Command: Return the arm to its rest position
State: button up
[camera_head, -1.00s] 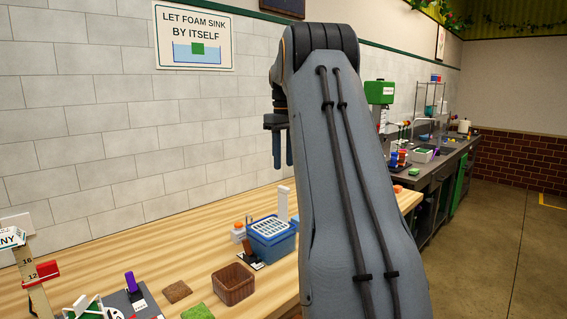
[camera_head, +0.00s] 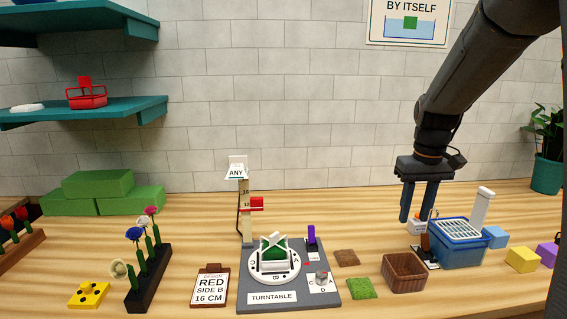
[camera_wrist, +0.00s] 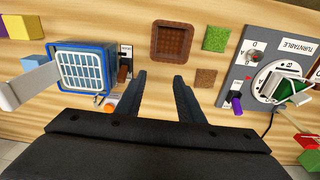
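My gripper (camera_head: 418,205) is open and empty. In the head view it points down above the wooden table, just left of the blue bin with a white grate (camera_head: 458,243). The fingers stand apart with nothing between them. In the wrist view my gripper (camera_wrist: 160,88) shows two dark parallel fingers with bare wood between them. The blue bin (camera_wrist: 83,70) lies to their left, and the brown basket (camera_wrist: 173,41) lies beyond the fingertips. The arm reaches down from the upper right in the head view.
The grey turntable station (camera_head: 325,290) stands left of the brown basket (camera_head: 404,272). A measuring post (camera_head: 246,215) rises behind it. Flowers in a black rack (camera_head: 148,282) stand further left. Teal shelves (camera_head: 90,112) hang at the upper left. A potted plant (camera_head: 547,170) stands at the right.

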jog(key=s+a+f, duration=0.5)
jog(key=s+a, duration=0.2)
jog(key=s, duration=0.2)
jog(key=s+a+f, duration=0.5)
jog(key=s+a, duration=0.2)
jog(key=s, duration=0.3)
jog(key=shift+t, duration=0.3)
